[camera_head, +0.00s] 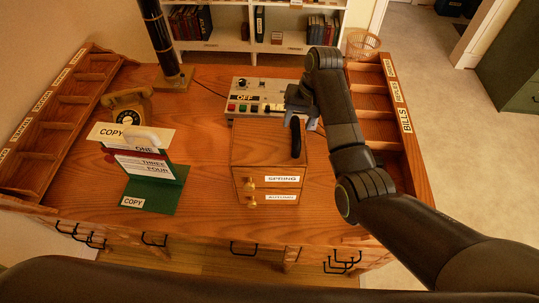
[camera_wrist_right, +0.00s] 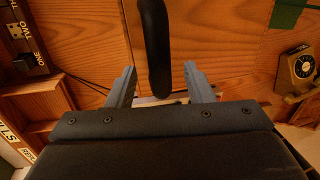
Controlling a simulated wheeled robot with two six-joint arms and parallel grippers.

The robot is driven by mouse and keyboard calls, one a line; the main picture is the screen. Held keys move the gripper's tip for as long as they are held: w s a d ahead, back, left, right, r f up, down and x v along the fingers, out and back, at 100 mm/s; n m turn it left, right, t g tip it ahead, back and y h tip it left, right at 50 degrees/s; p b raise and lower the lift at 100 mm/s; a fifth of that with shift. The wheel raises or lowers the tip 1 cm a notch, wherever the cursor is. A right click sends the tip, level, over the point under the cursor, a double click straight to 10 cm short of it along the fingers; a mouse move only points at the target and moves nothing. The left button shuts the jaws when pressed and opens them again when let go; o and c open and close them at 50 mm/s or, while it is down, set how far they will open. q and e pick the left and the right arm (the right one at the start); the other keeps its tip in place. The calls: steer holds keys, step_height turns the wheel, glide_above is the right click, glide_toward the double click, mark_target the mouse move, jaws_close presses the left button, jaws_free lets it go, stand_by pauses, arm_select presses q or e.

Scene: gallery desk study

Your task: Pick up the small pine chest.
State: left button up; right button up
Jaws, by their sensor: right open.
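The small pine chest (camera_head: 265,150) stands on the desk, with two front drawers labelled SPRING and AUTUMN and small round knobs. A dark upright handle (camera_head: 296,138) is on its top, toward the right side. My right gripper (camera_head: 297,118) is open above the far right part of the chest, close to the handle. In the wrist view the dark handle (camera_wrist_right: 155,45) runs between the two open fingers (camera_wrist_right: 160,72), touching neither as far as I can see. Whether it is at fingertip depth I cannot tell. My left gripper is not in view.
A control box (camera_head: 262,96) with buttons stands behind the chest. A green copy stand (camera_head: 152,183) and a telephone (camera_head: 128,108) are to the left. Pigeonhole racks line both desk sides, with the BILLS rack (camera_head: 405,120) beside my right arm. Desk front is clear.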

mark_target(297, 123)
steer(key=f+b, duration=0.1)
steer(key=f, duration=0.2)
steer(key=shift+w+a+b, duration=0.15)
steer(key=shift+a+b, duration=0.05)
steer(key=shift+b, duration=0.15)
steer(key=shift+w+a+f+b, duration=0.15)
steer(key=shift+a+f+b, duration=0.1)
steer(key=shift+f+b, duration=0.05)
steer(key=shift+s+d+r, duration=0.1)
steer(key=shift+s+r, duration=0.1)
steer(key=shift+s, duration=0.1)
steer(key=shift+c, duration=0.8)
jaws_close()
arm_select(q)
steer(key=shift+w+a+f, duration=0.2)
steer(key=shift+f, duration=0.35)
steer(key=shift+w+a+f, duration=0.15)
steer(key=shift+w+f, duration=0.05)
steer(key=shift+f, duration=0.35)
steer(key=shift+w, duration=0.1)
arm_select(e)
steer(key=shift+w, duration=0.2)
